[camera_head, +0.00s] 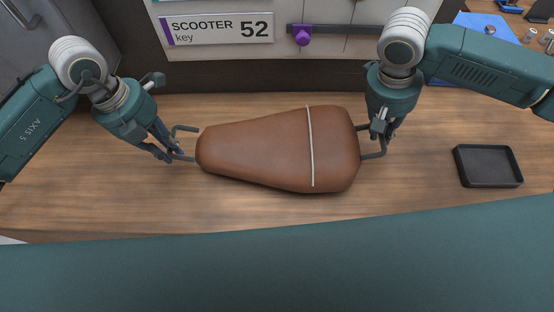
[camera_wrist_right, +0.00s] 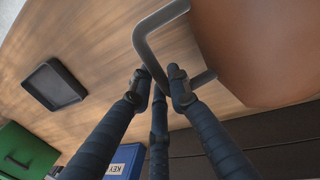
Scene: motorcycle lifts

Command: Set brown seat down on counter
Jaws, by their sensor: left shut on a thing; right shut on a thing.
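The brown seat (camera_head: 260,148) is over the wooden counter (camera_head: 110,200) in the head view, lying level with its narrow end to the left and a pale strap across its wide part. It has a metal loop handle at each end. My left gripper (camera_head: 176,153) is shut on the handle at the narrow end. My right gripper (camera_head: 380,134) is shut on the handle at the wide end. The right wrist view shows the right gripper (camera_wrist_right: 160,85) around the grey loop, with the seat (camera_wrist_right: 265,50) beside it. I cannot tell whether the seat's underside touches the counter.
A black tray (camera_head: 488,166) lies on the counter to the right. A sign (camera_head: 216,28) reading "SCOOTER key 52" and a purple knob (camera_head: 302,35) are on the wall behind. A blue mat (camera_head: 485,30) is at the back right. The counter's left part is clear.

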